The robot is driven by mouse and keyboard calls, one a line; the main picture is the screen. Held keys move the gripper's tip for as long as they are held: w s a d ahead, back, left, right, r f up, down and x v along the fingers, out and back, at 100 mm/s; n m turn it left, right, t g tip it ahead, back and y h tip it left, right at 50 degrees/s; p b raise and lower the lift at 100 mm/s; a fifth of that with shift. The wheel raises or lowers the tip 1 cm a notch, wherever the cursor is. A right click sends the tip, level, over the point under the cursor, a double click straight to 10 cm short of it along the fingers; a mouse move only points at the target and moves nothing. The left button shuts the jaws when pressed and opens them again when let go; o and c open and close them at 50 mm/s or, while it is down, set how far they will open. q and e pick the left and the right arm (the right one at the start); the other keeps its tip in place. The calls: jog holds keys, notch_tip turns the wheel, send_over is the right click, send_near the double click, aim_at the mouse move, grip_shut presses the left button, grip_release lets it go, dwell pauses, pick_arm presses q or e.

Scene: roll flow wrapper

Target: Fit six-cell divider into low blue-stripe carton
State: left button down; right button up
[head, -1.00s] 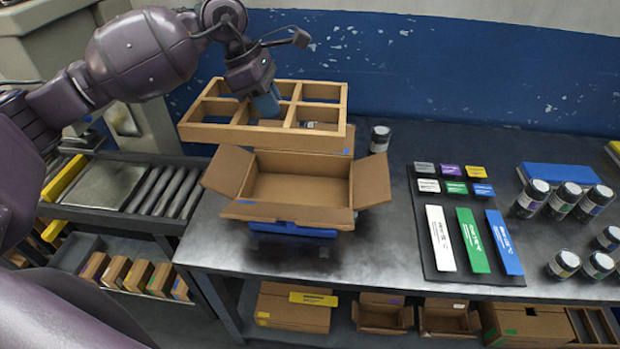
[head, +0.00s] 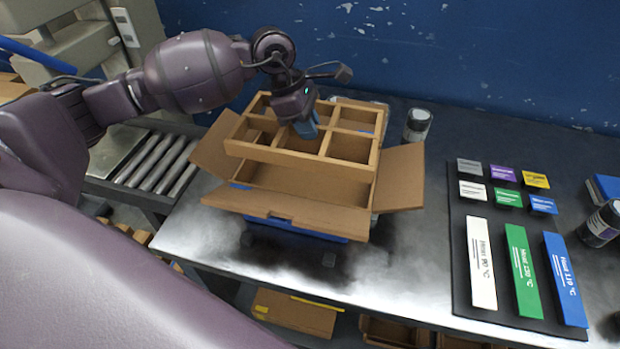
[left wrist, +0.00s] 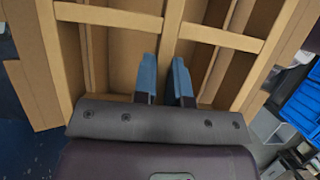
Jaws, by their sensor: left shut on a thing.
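The brown six-cell divider (head: 268,154) is held over the open carton, slightly tilted in the head view. My left gripper (head: 305,130) is shut on one of its inner walls; in the left wrist view the blue fingers (left wrist: 164,82) straddle a divider wall (left wrist: 172,28). The low carton (head: 330,187) stands open below, with its flaps spread outward and a bit of blue at its left side. The divider covers the carton's back part, and its lower front edge appears above the carton floor. Whether it touches the carton walls cannot be told. My right gripper is out of view.
The carton rests on a blue support (head: 300,229) at the bench's left end. A black mat (head: 510,250) with coloured labels lies to the right. Rollers (head: 160,160) are at left. The bench between carton and mat is clear.

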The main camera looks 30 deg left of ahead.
pick_arm(q)
send_over(314, 188)
jog(key=a, duration=0.1)
notch_tip(314, 188, down, 9)
jog(key=shift+s+a+f+b, duration=0.1)
jog(key=shift+f+b, duration=0.25)
jog(key=shift+f, duration=0.1)
notch_tip(314, 188, down, 5)
jog(key=shift+r+b, duration=0.1)
jog(key=shift+b, duration=0.2)
jog(key=shift+f, duration=0.6)
jog(key=c, duration=1.2)
grip_release()
jog(key=shift+o, duration=0.2)
